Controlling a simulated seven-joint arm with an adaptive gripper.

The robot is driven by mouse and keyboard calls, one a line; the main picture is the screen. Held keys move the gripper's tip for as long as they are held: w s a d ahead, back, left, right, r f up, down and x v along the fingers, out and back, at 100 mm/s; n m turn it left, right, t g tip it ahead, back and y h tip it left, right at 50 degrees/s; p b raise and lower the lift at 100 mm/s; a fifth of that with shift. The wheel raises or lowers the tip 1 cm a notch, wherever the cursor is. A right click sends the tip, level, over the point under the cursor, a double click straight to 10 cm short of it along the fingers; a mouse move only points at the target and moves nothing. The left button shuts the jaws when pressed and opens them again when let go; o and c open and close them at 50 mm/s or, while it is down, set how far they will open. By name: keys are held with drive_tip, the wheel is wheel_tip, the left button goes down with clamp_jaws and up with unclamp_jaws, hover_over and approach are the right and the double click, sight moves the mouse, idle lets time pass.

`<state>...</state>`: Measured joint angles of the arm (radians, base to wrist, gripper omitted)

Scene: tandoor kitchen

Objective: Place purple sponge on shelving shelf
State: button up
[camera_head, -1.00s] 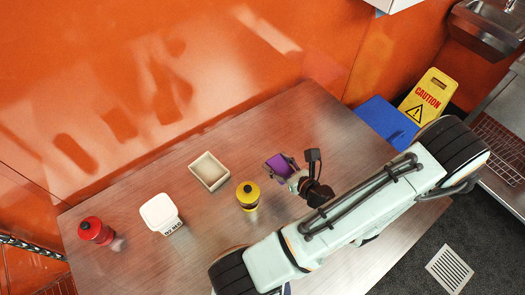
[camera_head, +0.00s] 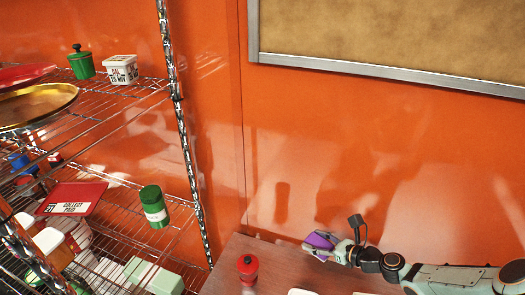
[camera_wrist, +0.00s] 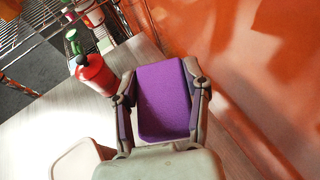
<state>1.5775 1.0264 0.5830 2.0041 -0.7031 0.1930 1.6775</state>
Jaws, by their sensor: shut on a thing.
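The purple sponge (camera_wrist: 164,102) is held between the two fingers of my gripper (camera_wrist: 163,95) in the wrist view. In the head view the sponge (camera_head: 319,241) shows small in my gripper (camera_head: 326,243), above the table near the orange wall. My gripper is shut on it. The wire shelving (camera_head: 150,93) stands at the left in the head view, with an upper and a lower shelf visible. My gripper is to the right of the shelving and apart from it. Part of the shelving (camera_wrist: 40,24) shows at the top left in the wrist view.
The upper shelf holds a green canister (camera_head: 82,66), a white tub (camera_head: 121,70) and a gold tray (camera_head: 38,106). The lower shelf holds a green-lidded jar (camera_head: 153,207) and a red sign (camera_head: 72,198). A red bottle (camera_head: 248,270) stands on the table (camera_head: 226,272) between gripper and shelving.

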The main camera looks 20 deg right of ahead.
drive_tip(key=w+a+r+n+g+y, duration=0.1)
drive_tip(key=w+a+r, duration=0.55)
drive_tip(key=a, duration=0.75)
drive_tip(key=w+a+r+n+y, duration=0.1)
drive_tip(key=w+a+r, duration=0.3)
drive_tip(key=w+a, duration=0.75)
drive_tip(key=w+a+r+n+g+y, duration=0.1)
drive_tip(key=w+a+r, duration=0.5)
drive_tip(key=a, duration=1)
drive_tip(key=m+t+h, duration=0.2)
drive_tip(key=m+h, duration=0.9)
drive_tip(key=h, duration=0.2)
hover_over(130, 234)
wheel_tip(130, 234, down, 8)
drive_tip(key=shift+m, duration=0.3)
wheel_tip(130, 234, down, 10)
drive_tip(key=shift+f, duration=0.2)
drive_tip(key=shift+f, duration=0.1)
